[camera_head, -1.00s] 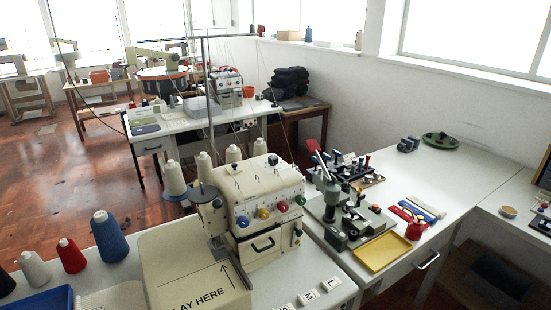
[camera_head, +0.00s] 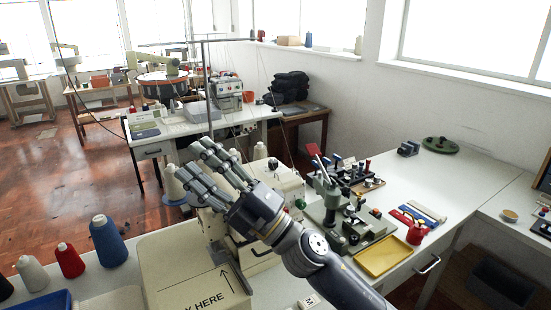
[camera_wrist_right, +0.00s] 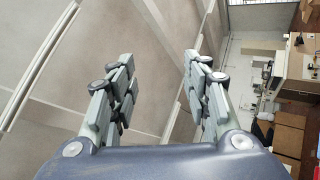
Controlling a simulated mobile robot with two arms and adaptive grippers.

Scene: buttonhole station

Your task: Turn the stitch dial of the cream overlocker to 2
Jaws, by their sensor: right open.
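The cream overlocker (camera_head: 291,182) stands on the white table in the head view, largely covered by my right arm and gripper. A dark knob on its top and a green knob (camera_head: 300,203) on its front still show; the other coloured knobs are hidden. I cannot pick out the stitch dial or its setting. My right gripper (camera_head: 192,161) is open and empty, in front of the machine in the picture, its fingers pointing up and left. In the right wrist view the open fingers (camera_wrist_right: 158,75) have only room background between them. My left gripper is not in view.
A cream block marked with an arrow (camera_head: 200,285) is at the front. Blue (camera_head: 108,240) and red (camera_head: 70,260) thread cones stand at left. A green press (camera_head: 330,205), a yellow tray (camera_head: 383,256) and small tools lie at right.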

